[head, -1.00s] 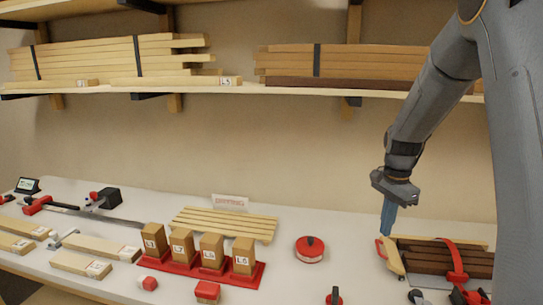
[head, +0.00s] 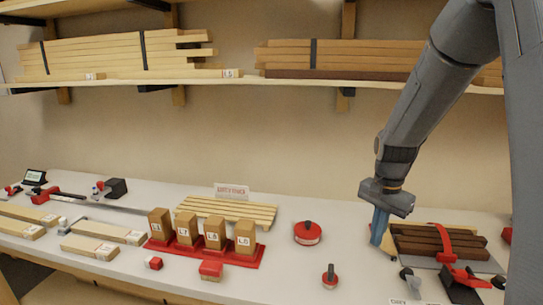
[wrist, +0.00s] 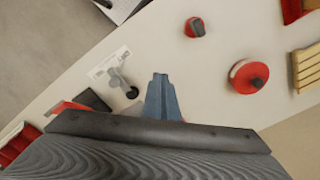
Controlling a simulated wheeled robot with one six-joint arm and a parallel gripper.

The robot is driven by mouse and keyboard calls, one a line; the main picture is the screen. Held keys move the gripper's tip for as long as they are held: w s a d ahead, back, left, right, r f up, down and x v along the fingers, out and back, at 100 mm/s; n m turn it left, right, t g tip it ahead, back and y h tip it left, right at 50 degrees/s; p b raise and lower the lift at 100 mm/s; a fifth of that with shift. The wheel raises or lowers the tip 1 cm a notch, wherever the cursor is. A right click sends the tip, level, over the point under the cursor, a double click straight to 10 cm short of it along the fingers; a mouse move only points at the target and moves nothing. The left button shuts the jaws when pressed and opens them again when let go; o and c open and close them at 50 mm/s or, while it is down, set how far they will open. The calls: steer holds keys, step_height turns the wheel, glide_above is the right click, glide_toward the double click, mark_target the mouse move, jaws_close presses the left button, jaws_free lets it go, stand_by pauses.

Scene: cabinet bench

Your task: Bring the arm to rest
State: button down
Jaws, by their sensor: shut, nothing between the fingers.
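My gripper (head: 379,228) hangs from the grey arm at the right of the head view, with its blue fingers pointing down. The fingers are together and hold nothing. They are just left of the dark brown boards (head: 440,242) with a red clamp across them. In the wrist view the blue fingers (wrist: 161,95) show closed over the white bench. Whether the fingertips touch anything cannot be told.
A red round container (head: 308,234) and a small red-and-black tool (head: 330,277) are left of my gripper. A red rack (head: 200,257) holds several labelled wooden blocks. Slats (head: 230,211) lie behind it. Shelves with boards (head: 340,58) run above.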

steer(key=s+a+f+n+b, duration=0.2)
steer(key=s+a+f+n, duration=0.1)
steer(key=s, duration=0.4)
steer(key=s+a+f+n+t+b, duration=0.1)
steer(key=s+a+f+n+b, duration=0.2)
steer(key=s+n, duration=0.4)
steer(key=s+a+f, duration=0.1)
steer(key=a, duration=0.1)
steer(key=shift+s+a, duration=0.2)
steer(key=shift+a, duration=0.2)
steer(key=c, duration=2.5)
jaws_free()
